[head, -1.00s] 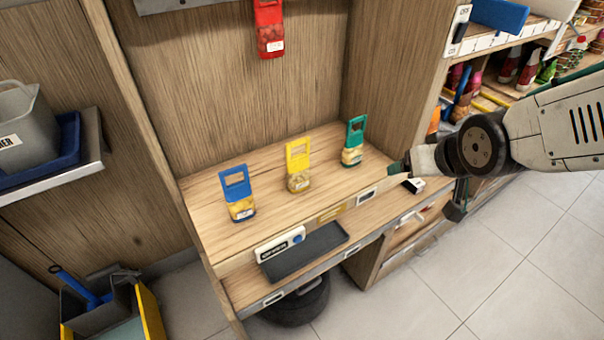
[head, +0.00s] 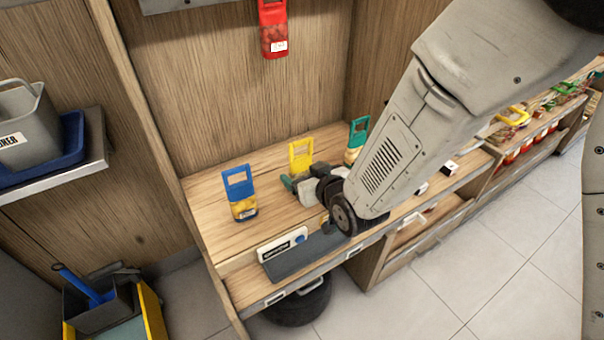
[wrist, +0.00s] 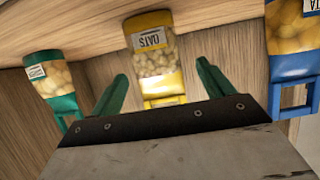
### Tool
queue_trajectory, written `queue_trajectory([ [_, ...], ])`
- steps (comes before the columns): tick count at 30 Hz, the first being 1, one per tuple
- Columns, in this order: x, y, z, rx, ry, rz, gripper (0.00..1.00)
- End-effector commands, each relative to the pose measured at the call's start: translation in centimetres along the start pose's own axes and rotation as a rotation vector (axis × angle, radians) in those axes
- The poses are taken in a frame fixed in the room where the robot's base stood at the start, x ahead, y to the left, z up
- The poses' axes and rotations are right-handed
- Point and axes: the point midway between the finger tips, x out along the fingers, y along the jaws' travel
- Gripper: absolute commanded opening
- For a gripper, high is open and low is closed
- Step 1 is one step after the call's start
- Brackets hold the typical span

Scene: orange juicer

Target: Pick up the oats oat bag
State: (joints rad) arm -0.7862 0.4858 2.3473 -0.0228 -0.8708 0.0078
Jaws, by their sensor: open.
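The oats bag (wrist: 158,68) has a yellow handle frame and clear front with pale contents. In the wrist view it appears upside down, with its "OATS" label showing. In the head view the yellow bag (head: 301,157) stands on the wooden shelf between the blue and green ones, its lower part hidden by my arm. My gripper (wrist: 160,85) is open and empty, with a green finger to each side of the bag in the picture. The bag lies ahead of the fingers, and I cannot tell whether they touch it. In the head view my gripper (head: 292,183) is partly hidden.
A blue-handled bag (head: 241,194) stands left of the oats bag and a green-handled bag (head: 356,138) right of it. A red bag (head: 272,28) hangs above. A dark tray (head: 295,258) lies at the lower front.

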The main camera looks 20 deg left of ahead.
Motion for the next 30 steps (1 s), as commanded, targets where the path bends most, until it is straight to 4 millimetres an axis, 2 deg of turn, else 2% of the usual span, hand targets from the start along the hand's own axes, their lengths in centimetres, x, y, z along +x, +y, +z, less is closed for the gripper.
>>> queue_trajectory([
  [3,1.8,0.2,-0.3,0.0,-0.001,0.0,0.8],
  [6,2.8,0.2,-0.2,0.0,-0.002,0.0,0.8],
  [14,3.1,0.2,-0.3,0.0,-0.001,0.0,0.8],
  [15,3.1,0.2,-0.3,0.0,-0.001,0.0,0.74],
  [20,3.1,0.2,-0.3,0.0,-0.001,0.0,0.31],
  [30,3.0,0.2,-0.5,0.0,0.0,0.0,0.31],
])
